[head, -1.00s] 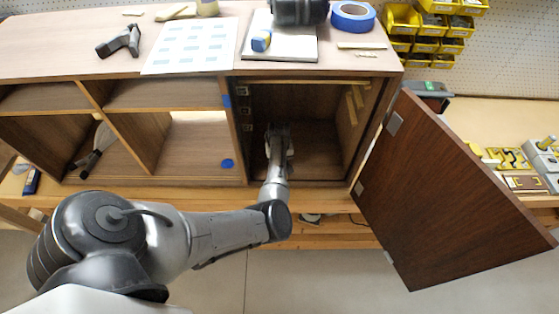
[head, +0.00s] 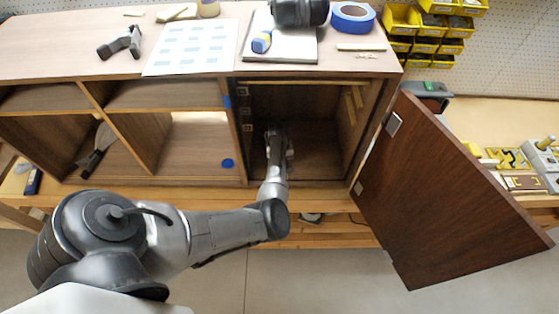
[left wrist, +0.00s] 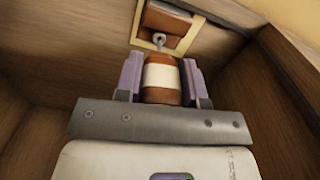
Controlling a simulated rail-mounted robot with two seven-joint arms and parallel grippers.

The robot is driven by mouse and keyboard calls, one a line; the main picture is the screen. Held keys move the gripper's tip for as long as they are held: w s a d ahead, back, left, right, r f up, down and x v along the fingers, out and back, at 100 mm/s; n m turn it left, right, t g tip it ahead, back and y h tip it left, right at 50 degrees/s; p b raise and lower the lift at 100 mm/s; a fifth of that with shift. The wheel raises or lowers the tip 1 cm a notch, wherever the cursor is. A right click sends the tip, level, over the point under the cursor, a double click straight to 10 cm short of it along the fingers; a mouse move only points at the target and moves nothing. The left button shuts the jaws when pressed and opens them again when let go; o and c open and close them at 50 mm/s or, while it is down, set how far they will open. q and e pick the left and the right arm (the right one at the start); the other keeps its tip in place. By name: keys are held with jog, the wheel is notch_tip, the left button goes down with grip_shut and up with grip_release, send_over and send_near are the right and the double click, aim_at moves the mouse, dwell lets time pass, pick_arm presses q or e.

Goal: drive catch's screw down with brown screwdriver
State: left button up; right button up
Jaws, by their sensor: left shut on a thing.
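My left gripper (head: 278,132) reaches into the open right-hand compartment of the cabinet. In the left wrist view my left gripper (left wrist: 160,80) is shut on the brown screwdriver (left wrist: 161,76), with its purple fingers on either side of the handle. The handle is brown with a wide cream band. Its short metal shaft points toward a brown block in a pale frame, which looks like the catch (left wrist: 168,22). The screwdriver is too small to make out in the head view. My right gripper is not in view.
The cabinet door (head: 450,190) stands wide open to the right. Several small fittings (head: 245,110) line the compartment's left wall. Blue tape (head: 353,17), a pad (head: 280,45) and a printed sheet (head: 192,47) lie on the cabinet top. The compartment floor looks clear.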

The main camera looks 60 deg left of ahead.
pick_arm(q)
jog(key=shift+f, duration=0.45)
dwell(0.4)
jog(key=m, duration=0.5)
jog(key=shift+s+a, duration=0.15)
jog(key=shift+s, duration=0.05)
jog(key=m, duration=0.5)
jog(key=shift+a+f, duration=0.1)
jog(key=shift+a, duration=0.05)
jog(key=m, duration=1.1)
jog(key=shift+w+m, duration=0.1)
jog(key=shift+m, duration=0.3)
